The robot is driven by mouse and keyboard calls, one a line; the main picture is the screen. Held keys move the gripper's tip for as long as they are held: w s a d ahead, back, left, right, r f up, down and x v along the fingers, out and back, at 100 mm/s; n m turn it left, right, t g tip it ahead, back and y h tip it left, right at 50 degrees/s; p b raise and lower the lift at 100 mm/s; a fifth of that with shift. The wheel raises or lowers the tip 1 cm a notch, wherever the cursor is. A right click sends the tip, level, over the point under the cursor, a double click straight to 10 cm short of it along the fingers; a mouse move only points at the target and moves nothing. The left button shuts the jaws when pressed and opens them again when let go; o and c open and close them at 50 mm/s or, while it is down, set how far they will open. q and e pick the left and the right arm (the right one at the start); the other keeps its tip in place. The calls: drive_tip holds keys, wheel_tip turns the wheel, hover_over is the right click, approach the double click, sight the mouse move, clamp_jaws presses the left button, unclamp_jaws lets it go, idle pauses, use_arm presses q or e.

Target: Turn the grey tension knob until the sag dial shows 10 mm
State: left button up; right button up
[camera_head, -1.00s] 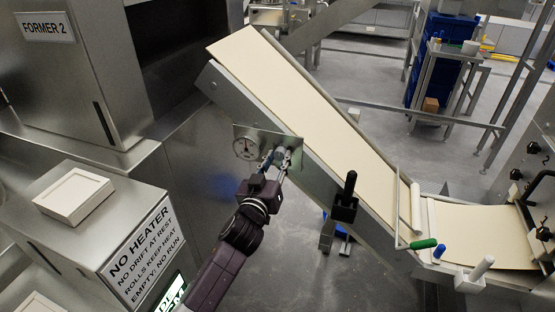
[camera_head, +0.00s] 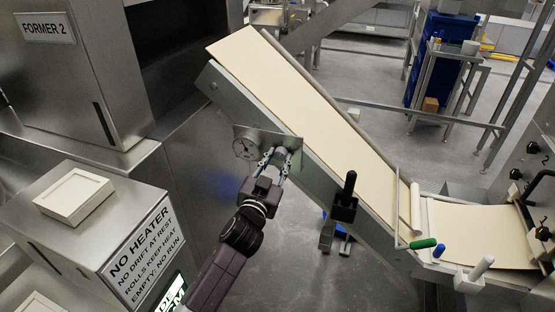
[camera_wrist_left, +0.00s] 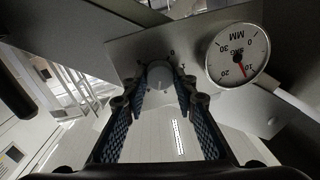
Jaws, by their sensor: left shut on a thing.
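The grey tension knob (camera_wrist_left: 160,75) is on a metal plate (camera_head: 268,138) on the side of the sloped conveyor. My left gripper (camera_head: 275,160) is shut on the knob. In the left wrist view, its two blue-padded fingers (camera_wrist_left: 160,92) lie on either side of the knob. The white sag dial (camera_head: 245,148) is beside the knob on the plate. It shows upside down in the left wrist view (camera_wrist_left: 238,45), where its red needle points close to the 10 mark, on the side towards 20. My right gripper is out of view.
The conveyor carries a pale pasta sheet (camera_head: 305,95). A black handle (camera_head: 347,190) stands out from the conveyor side, right of my gripper. A metal cabinet with a "NO HEATER" sign (camera_head: 140,245) is at left. The floor (camera_head: 300,275) below my gripper is clear.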

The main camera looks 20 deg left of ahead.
use_arm(q)
drive_tip(key=shift+m, duration=2.1)
drive_tip(key=o, duration=1.2)
drive_tip(key=shift+c, duration=0.2)
drive_tip(key=s, duration=1.2)
drive_tip(key=shift+f, duration=0.25)
